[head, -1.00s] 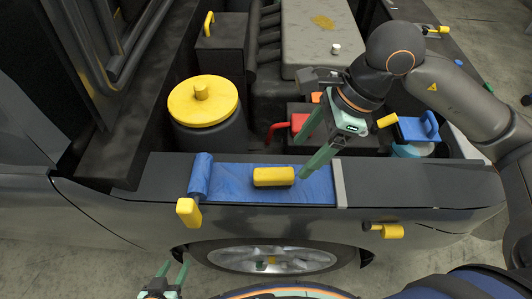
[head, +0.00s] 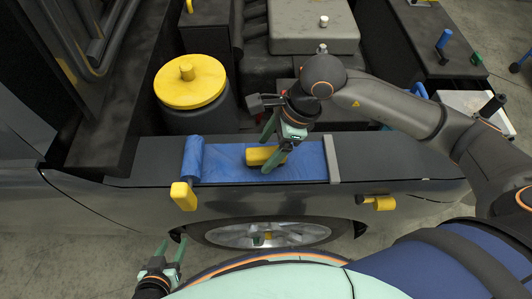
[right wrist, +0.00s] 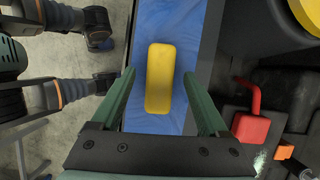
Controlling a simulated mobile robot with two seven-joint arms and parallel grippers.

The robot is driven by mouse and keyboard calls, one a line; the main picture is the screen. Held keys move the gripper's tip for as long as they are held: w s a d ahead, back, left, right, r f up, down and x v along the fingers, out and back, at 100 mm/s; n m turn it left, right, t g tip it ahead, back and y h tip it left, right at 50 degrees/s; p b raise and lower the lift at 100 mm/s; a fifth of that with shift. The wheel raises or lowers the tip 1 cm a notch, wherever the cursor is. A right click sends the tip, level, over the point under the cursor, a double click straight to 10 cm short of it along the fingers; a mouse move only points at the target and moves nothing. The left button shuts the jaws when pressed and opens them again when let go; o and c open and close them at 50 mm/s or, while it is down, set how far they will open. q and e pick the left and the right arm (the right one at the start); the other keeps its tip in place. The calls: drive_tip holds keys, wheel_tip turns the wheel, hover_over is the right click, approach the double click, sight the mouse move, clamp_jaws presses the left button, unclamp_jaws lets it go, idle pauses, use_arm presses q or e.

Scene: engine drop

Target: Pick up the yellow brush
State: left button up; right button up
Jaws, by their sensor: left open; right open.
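The yellow brush (head: 264,155) lies on the blue mat (head: 225,165) on the car's fender. My right gripper (head: 271,146) is open just above it, and one finger covers part of the brush in the head view. In the right wrist view the brush (right wrist: 160,78) shows between and ahead of the open fingertips (right wrist: 157,85), with blue mat on both sides of it. I cannot tell whether the fingers touch it. My left gripper (head: 170,253) is open and empty at the lower left, in front of the fender and away from the brush.
A yellow-lidded black container (head: 190,82) stands behind the mat. A yellow handle (head: 184,195) hangs at the mat's rolled left end, and another yellow part (head: 380,203) is on the fender side. A red part (right wrist: 252,115) shows right of my right gripper.

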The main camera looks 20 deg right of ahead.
drive_tip(key=shift+a+f, duration=0.25)
drive_tip(key=shift+f, duration=0.3)
drive_tip(key=shift+f+b, duration=0.25)
drive_tip(key=shift+b, duration=0.2)
idle(0.4)
clamp_jaws()
idle(0.5)
